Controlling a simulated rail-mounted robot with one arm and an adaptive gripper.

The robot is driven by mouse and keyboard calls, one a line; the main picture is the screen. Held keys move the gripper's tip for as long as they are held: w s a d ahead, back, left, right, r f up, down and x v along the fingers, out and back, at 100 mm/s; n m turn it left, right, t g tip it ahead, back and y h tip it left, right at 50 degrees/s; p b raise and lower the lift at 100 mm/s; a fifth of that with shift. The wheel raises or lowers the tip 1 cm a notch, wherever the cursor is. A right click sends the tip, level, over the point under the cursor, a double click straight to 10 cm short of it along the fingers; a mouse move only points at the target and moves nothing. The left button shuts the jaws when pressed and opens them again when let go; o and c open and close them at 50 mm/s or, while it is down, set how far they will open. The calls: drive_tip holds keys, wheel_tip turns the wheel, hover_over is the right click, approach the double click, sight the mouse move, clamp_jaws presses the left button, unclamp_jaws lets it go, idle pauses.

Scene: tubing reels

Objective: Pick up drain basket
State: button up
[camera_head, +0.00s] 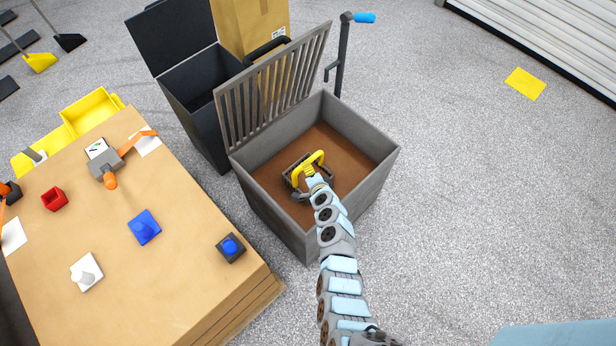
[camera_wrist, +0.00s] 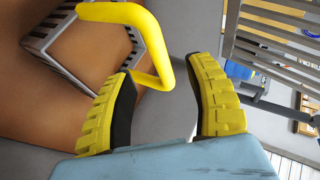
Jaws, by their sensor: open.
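The drain basket is a small grey slotted basket with a yellow loop handle (camera_head: 316,156). It sits on the brown floor inside the grey drain box (camera_head: 378,178), partly hidden by my arm in the head view. In the wrist view its slotted side (camera_wrist: 48,35) is at upper left, and the yellow handle (camera_wrist: 163,40) curves down toward my fingers. My gripper (camera_wrist: 162,72) is open, with yellow ribbed pads on either side of the handle's lower bend. The handle appears between or just in front of the fingertips; contact cannot be told. In the head view my gripper (camera_head: 309,174) is at the basket.
The box's slotted grate lid (camera_head: 272,88) stands open at its back left. A black bin (camera_head: 190,85), a cardboard box (camera_head: 250,22) and a stand with a blue handle (camera_head: 343,50) are behind. A wooden table (camera_head: 150,285) is left.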

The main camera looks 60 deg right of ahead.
drive_tip(key=b+x, duration=0.4)
drive_tip(key=x, duration=0.2)
drive_tip(key=shift+w+d+f, duration=0.2)
drive_tip(key=shift+f, duration=0.1)
clamp_jaws()
idle(0.4)
